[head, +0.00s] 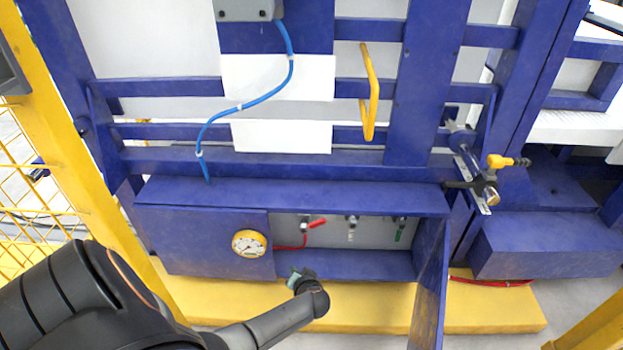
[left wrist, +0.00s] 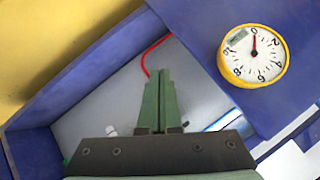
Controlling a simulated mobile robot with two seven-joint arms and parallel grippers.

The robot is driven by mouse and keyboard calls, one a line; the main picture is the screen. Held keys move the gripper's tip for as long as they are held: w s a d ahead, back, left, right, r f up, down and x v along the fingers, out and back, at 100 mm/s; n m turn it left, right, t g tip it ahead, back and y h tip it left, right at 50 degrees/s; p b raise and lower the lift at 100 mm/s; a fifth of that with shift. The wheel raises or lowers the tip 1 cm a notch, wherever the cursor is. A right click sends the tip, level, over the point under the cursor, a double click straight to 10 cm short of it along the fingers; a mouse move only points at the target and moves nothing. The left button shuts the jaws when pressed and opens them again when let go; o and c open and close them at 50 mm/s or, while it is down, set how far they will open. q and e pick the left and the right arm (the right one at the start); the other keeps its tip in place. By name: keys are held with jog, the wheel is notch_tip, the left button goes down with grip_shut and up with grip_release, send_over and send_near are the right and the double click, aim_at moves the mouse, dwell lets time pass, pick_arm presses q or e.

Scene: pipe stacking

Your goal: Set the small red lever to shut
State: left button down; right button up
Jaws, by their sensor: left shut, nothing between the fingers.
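The small red lever (head: 317,223) sits on a valve in the upper left of the open blue box. It points to the right and slightly up in the head view. A red hose (head: 292,247) runs from its valve and also shows in the left wrist view (left wrist: 147,58). My left gripper (head: 294,277) is in front of the box's lower edge, below the lever and apart from it. In the left wrist view its green fingers (left wrist: 160,82) are together and empty. I cannot make out the red lever in that view. My right gripper is not in view.
A round yellow-rimmed gauge (head: 249,243) is on the panel left of the opening. Another valve (head: 352,226) and a green lever (head: 399,234) hang to the right. The open blue door (head: 430,285) juts out at the right. A yellow-handled valve (head: 500,161) is farther right.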

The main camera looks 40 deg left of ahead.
pick_arm(q)
jog(key=n+h, duration=0.1)
jog(key=n+t+h+p, duration=0.3)
jog(key=n+t+h, duration=0.2)
jog(key=n+h, duration=0.1)
send_near(312, 226)
jog(key=w+f+b, duration=0.2)
jog(key=w+b, duration=0.4)
jog(key=shift+w+a+f+t, duration=0.15)
jog(key=shift+a+f+t, duration=0.15)
jog(key=shift+a, duration=0.1)
